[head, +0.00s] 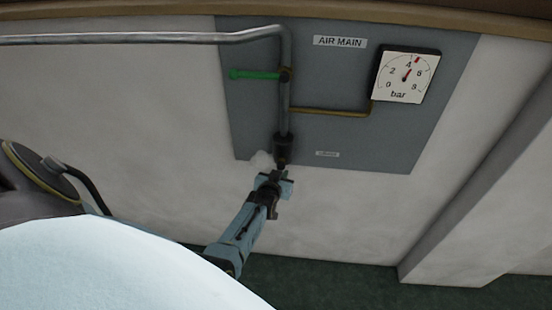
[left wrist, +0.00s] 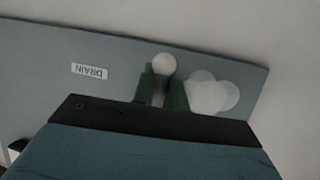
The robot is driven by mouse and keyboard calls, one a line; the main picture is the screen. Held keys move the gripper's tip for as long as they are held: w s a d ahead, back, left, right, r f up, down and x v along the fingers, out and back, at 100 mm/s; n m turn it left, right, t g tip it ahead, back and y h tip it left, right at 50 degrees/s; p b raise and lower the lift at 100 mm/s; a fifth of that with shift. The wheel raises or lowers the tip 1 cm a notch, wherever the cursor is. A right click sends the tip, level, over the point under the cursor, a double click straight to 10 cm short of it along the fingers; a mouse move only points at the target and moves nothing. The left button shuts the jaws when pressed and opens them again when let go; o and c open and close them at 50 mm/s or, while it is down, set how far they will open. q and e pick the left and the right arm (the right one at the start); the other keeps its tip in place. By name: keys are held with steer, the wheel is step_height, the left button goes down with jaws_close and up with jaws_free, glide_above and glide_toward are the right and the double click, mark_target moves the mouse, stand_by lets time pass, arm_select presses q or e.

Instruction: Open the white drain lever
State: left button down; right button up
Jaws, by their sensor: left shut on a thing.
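The white drain lever (left wrist: 164,65) shows in the left wrist view as a pale round end between my two dark green fingertips. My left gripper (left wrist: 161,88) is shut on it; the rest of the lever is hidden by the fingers. In the head view my left gripper (head: 279,174) is just below the dark cylinder (head: 283,147) at the foot of the vertical pipe, and hides the lever there. A pale white puff (left wrist: 210,93) hangs beside the fingers; it also shows in the head view (head: 262,160). My right gripper is not in view.
The grey panel (head: 340,140) carries a green lever (head: 255,74), a brass side pipe (head: 330,112) and a bar gauge (head: 405,75) with its needle between 4 and 6. A DRAIN label (left wrist: 89,71) is left of my fingers. A wall ledge (head: 470,180) juts out right.

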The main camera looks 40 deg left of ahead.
arm_select(q)
steer(key=shift+s+d+f, duration=0.1)
steer(key=shift+s+f, duration=0.1)
steer(key=shift+f, duration=0.1)
steer(key=c, duration=1.5)
jaws_free()
steer(key=shift+o, duration=0.5)
steer(key=shift+w+r, duration=0.1)
steer(key=shift+r, duration=0.05)
steer(key=p+v, duration=0.2)
steer(key=v, duration=1.1)
steer(key=shift+p, duration=0.3)
